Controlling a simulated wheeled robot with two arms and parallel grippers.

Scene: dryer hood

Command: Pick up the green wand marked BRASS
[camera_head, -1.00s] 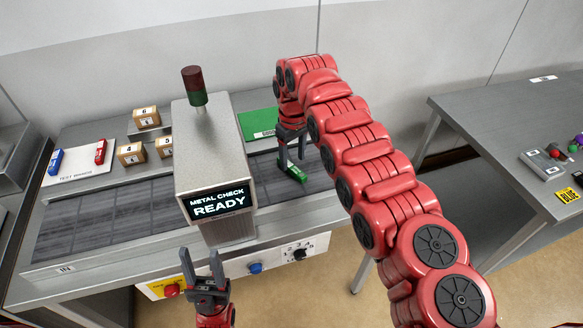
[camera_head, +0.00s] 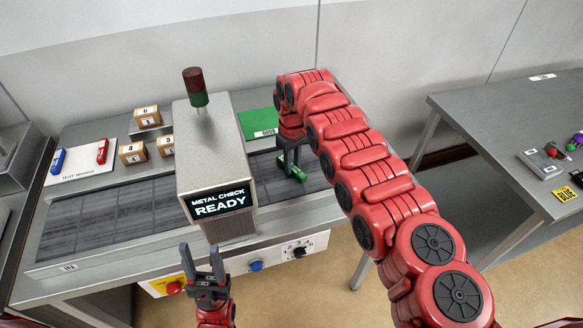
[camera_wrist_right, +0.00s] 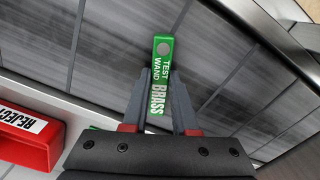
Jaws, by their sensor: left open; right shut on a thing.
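The green wand marked BRASS (camera_wrist_right: 163,60) lies on the dark belt. Its "TEST WAND BRASS" label reads clearly in the right wrist view. My right gripper (camera_wrist_right: 160,100) is shut on it, with one finger on each side near the word BRASS. In the head view the wand (camera_head: 296,174) shows as a small green piece beneath my right gripper (camera_head: 289,165), to the right of the metal check housing. The gripper hides part of it. My left gripper (camera_head: 204,262) is open and empty in front of the housing.
The metal check housing (camera_head: 205,150) reads READY and spans the belt (camera_head: 105,205). A blue wand (camera_head: 58,160) and a red wand (camera_head: 102,151) sit on a white board at left. Numbered boxes (camera_head: 133,153) stand behind the belt. A red REJECT bin (camera_wrist_right: 25,137) is near my right gripper.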

